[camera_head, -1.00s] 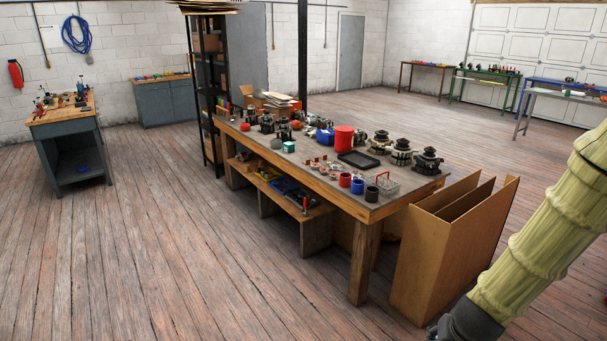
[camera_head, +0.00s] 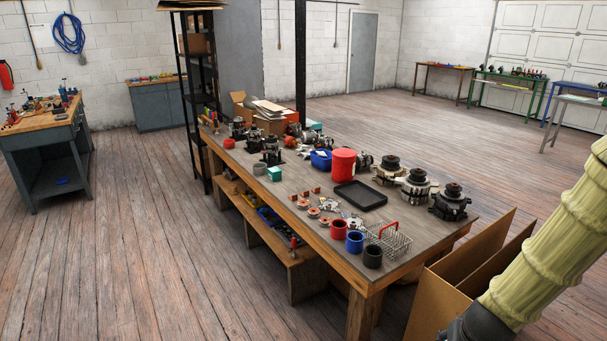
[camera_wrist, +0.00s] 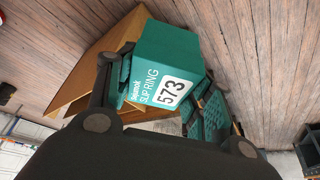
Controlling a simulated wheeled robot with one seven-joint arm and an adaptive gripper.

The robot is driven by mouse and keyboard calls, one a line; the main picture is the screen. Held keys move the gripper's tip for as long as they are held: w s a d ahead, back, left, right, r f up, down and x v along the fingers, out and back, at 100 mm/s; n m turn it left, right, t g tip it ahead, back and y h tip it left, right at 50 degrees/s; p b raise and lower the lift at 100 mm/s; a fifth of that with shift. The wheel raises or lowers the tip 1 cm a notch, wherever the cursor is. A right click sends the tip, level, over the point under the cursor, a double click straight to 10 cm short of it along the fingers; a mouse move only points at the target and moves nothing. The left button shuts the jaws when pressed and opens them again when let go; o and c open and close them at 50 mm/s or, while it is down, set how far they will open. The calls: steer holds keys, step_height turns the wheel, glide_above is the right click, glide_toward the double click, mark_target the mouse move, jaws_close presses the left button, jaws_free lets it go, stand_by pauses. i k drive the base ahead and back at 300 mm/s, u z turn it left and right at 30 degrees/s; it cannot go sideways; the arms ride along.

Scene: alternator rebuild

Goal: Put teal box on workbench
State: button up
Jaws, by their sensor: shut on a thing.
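A teal box (camera_wrist: 170,55) with a white label reading "SLIP RING 573" is in the wrist view. My gripper (camera_wrist: 162,98) is shut on it, one finger on each side. In the head view only my arm's lower part shows at the right edge; the gripper and held box are out of that picture. The wooden workbench (camera_head: 330,254) with a grey top stands ahead of me. A small teal box (camera_head: 274,174) also sits on its left part.
The bench top holds a red canister (camera_head: 343,163), a black tray (camera_head: 360,195), a wire basket (camera_head: 390,238), coloured cups and several alternators. Bare top lies right of the basket. Cardboard panels (camera_head: 462,270) stand by the bench's right end, near my arm.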

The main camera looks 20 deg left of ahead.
mark_target(290, 187)
steer(key=i, duration=2.05)
steer(key=u, duration=1.75)
steer(key=i, duration=0.5)
steer(key=u, duration=0.05)
